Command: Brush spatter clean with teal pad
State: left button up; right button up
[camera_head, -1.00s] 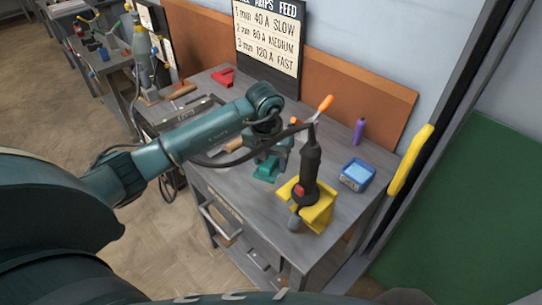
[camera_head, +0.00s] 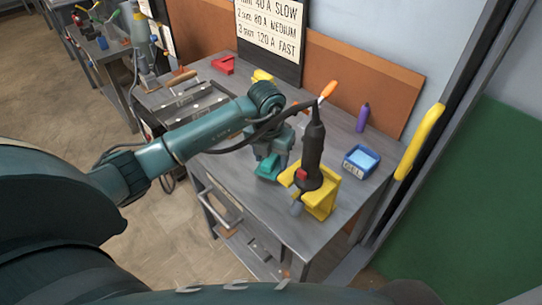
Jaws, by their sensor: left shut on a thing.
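The teal pad (camera_head: 268,170) is held low over the grey workbench, left of the yellow stand. My left gripper (camera_head: 271,157) is shut on it from above; the fingertips are mostly hidden by the wrist. I cannot tell whether the pad touches the bench top. I cannot make out any spatter in this view. My right gripper is not in view.
A black tool (camera_head: 313,155) stands upright in the yellow stand (camera_head: 322,200), close right of the pad. A blue box (camera_head: 361,161) and purple bottle (camera_head: 363,118) stand farther right. The grey bench (camera_head: 270,220) is clear in front of the pad.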

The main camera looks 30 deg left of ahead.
aim_at(279, 169)
pick_arm(q)
jog(key=shift+f+b, duration=0.75)
jog(key=shift+f, duration=0.25)
jog(key=shift+s+d+r+p, duration=0.1)
jog(key=shift+s+d+p, duration=0.15)
jog(key=shift+d, duration=0.4)
jog(key=shift+s+d+r+p, duration=0.1)
jog(key=shift+s+d+p, duration=0.15)
jog(key=shift+d, duration=0.4)
jog(key=shift+s+d+f, duration=0.2)
jog(key=shift+s+d, duration=0.05)
jog(key=shift+d, duration=0.4)
jog(key=shift+w+a, duration=0.25)
jog(key=shift+a, duration=0.25)
jog(key=shift+w+a, duration=0.2)
jog(key=shift+a, duration=0.25)
jog(key=shift+w+a+b, duration=0.25)
jog(key=shift+a+b, duration=0.15)
jog(key=shift+a, duration=0.3)
jog(key=shift+a+r, duration=0.15)
jog(key=shift+a, duration=0.05)
jog(key=shift+a+r+p, duration=0.1)
jog(key=shift+r+p, duration=2.15)
jog(key=shift+r, duration=0.75)
